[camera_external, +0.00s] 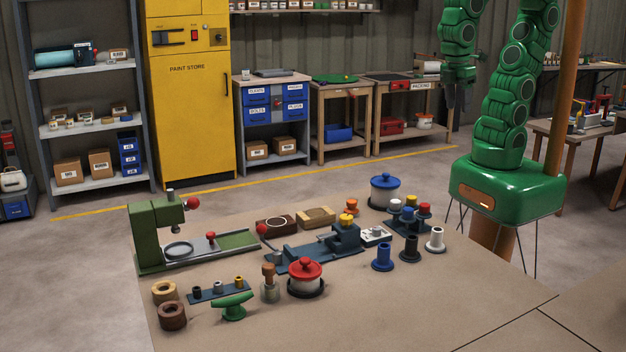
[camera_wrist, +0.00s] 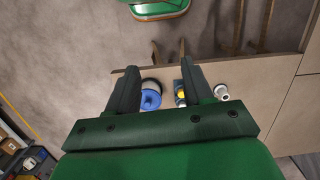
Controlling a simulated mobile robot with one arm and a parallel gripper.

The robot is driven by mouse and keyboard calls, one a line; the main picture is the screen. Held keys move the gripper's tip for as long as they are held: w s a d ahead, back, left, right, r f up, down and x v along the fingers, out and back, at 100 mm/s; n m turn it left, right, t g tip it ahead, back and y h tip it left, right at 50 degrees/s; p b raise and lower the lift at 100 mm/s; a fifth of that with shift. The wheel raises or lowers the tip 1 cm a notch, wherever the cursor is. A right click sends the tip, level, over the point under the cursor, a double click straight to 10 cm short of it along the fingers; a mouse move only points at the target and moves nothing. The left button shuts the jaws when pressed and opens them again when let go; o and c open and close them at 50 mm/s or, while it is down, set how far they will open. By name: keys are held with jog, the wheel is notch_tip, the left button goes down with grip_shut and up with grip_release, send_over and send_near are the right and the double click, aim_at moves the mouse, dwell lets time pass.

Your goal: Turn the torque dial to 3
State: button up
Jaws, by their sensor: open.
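No part is readable as a torque dial with numbers at this size. A small white plate with a dark part on it (camera_external: 376,236) lies at the bench's middle right, beside a blue-grey fixture (camera_external: 318,250) with a yellow knob (camera_external: 347,219). I cannot tell which of these, if any, is the dial, or its setting. My gripper (camera_external: 457,98) hangs high beyond the bench's far right, well apart from everything on it. In the wrist view its two fingers (camera_wrist: 158,72) are spread and empty, with a blue-lidded pot (camera_wrist: 150,98) below between them.
The bench (camera_external: 420,310) has clear room at its front right. A red-lidded pot (camera_external: 305,278), blue spools (camera_external: 383,257), a white spool (camera_external: 435,240) and a rack of coloured knobs (camera_external: 408,226) crowd the middle. A green press (camera_external: 155,235) stands at left. An orange post (camera_external: 566,90) rises by my arm.

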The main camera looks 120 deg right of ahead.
jog(key=w+a+f+n, duration=0.2)
jog(key=w+f, duration=0.1)
jog(key=w, duration=0.6)
jog(key=w+a+f+n, duration=0.1)
jog(key=w+a+f, duration=0.15)
jog(key=w, duration=0.65)
jog(key=n+t, duration=0.2)
jog(key=n, duration=0.1)
send_near(377, 228)
jog(key=shift+s+f, duration=0.1)
jog(key=shift+f, duration=0.15)
jog(key=shift+w+f+n, duration=0.2)
jog(key=shift+f+n, duration=0.05)
jog(key=shift+n, duration=0.05)
jog(key=shift+f, duration=3.85)
grip_shut()
